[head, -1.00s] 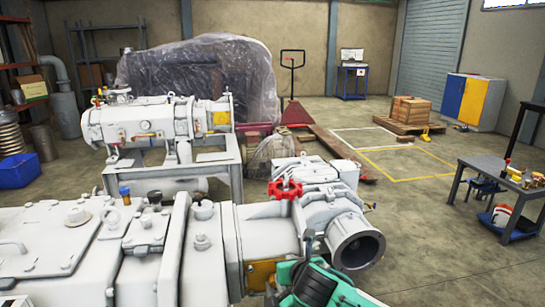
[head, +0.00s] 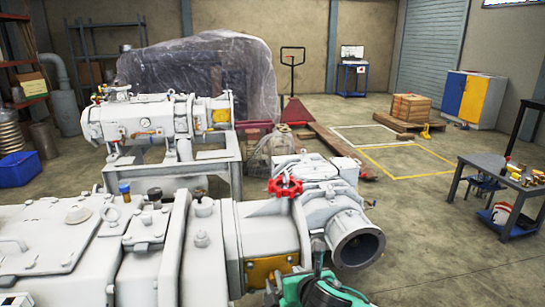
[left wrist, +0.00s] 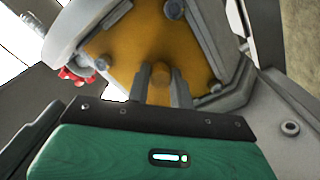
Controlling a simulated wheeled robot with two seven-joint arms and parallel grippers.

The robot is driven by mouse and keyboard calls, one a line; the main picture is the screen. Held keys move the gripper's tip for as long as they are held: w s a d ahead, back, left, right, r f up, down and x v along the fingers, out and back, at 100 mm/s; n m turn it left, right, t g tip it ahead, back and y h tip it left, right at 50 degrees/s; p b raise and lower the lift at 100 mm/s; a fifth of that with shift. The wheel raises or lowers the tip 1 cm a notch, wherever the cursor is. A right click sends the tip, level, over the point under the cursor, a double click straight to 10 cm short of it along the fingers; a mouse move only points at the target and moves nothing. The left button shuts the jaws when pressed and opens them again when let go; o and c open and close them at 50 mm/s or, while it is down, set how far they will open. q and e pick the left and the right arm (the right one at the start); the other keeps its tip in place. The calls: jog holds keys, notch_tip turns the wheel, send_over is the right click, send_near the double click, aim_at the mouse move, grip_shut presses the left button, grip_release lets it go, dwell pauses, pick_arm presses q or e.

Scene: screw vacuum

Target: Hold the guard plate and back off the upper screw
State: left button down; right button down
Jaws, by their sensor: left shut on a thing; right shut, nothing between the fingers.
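The yellow-brown guard plate (head: 271,268) sits on the white machine, below the red handwheel. In the left wrist view the guard plate (left wrist: 122,42) fills the upper middle. My left gripper (left wrist: 162,72) is shut on the round knob (left wrist: 161,80) standing out from it, one grey finger on each side. Small screw heads, one of them this bolt (left wrist: 214,86), show near the plate's edge; I cannot tell the upper screw's state. My right gripper (head: 318,248), green and black, is at the bottom of the head view, right of the plate. It looks shut and empty, its tip partly unclear.
The red handwheel (head: 286,187) stands above the plate, and an open pipe flange (head: 358,247) juts out to the right. A grey tool table (head: 500,172) with several items stands at the far right. Open floor lies between.

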dwell(0.3)
pick_arm(q)
jog(key=c, duration=1.1)
grip_release()
jog(key=shift+c, duration=0.2)
jog(key=shift+s, duration=0.1)
